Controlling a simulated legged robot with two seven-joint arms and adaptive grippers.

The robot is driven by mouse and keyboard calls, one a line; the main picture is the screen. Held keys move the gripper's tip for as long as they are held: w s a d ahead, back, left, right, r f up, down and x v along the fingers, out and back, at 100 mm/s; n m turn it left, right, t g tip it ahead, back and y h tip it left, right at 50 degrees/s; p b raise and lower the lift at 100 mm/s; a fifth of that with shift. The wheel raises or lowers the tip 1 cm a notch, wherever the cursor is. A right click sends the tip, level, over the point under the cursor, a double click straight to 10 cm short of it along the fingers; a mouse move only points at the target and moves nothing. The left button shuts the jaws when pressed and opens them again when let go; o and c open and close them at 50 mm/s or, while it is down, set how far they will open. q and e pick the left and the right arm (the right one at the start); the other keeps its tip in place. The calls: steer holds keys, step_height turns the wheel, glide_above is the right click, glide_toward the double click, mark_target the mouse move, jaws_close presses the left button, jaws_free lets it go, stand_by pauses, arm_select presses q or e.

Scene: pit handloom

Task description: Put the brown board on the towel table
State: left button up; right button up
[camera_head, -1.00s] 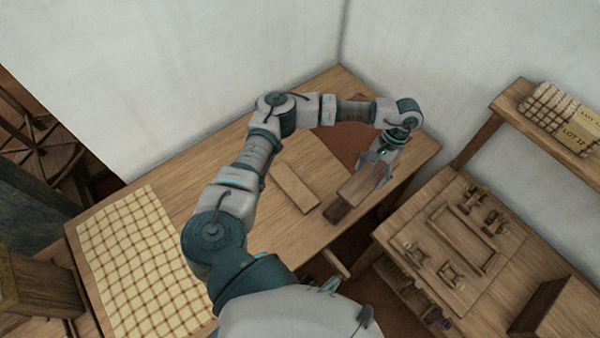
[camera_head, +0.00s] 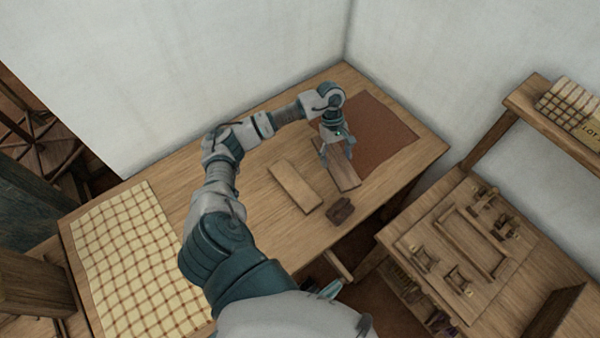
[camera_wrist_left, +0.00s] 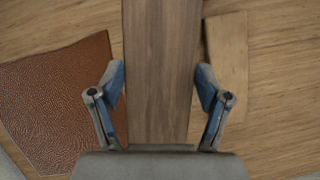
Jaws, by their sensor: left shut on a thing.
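The brown board (camera_head: 343,175) is long and flat, with dark wood grain. My left gripper (camera_head: 337,150) is shut on it, with a finger at each long side; the left wrist view shows the board (camera_wrist_left: 160,70) between the fingers (camera_wrist_left: 160,95). It is over the right part of the long wooden table (camera_head: 240,180), close to the left edge of a red-brown mat. I cannot tell exactly how high it is. A yellow checked towel (camera_head: 130,260) lies flat on the left end of this table.
A paler board (camera_head: 295,186) lies just left of the held board. A small dark block (camera_head: 340,210) sits near the table's front edge. The red-brown mat (camera_head: 378,135) lies at right. Bare tabletop separates the paler board from the towel. Walls stand behind.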

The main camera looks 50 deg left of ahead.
mark_target(318, 144)
arm_select(q)
steer(key=a+n, duration=0.1)
steer(key=a, duration=0.1)
steer(key=a+n+t, duration=0.1)
steer(key=shift+s+a+f+n, duration=0.2)
steer(key=shift+s+a+n, duration=0.1)
steer(key=shift+s+a, duration=0.1)
steer(key=shift+a+f, duration=0.15)
steer(key=shift+f, duration=0.05)
step_height(318, 144, down, 10)
steer(key=shift+r, duration=0.25)
steer(key=o, duration=1.3)
steer(key=shift+c, duration=0.2)
arm_select(e)
steer(key=shift+w+r, duration=0.6)
steer(key=shift+w, duration=0.25)
arm_select(q)
steer(key=b+v, duration=0.1)
steer(key=v, duration=1)
steer(key=shift+a+r, duration=0.2)
steer(key=shift+r, duration=0.1)
steer(key=shift+a+r, duration=0.1)
steer(key=shift+r, duration=0.1)
arm_select(e)
steer(key=shift+w+a+r, duration=0.2)
steer(key=shift+w+r, duration=0.2)
steer(key=shift+r, duration=0.2)
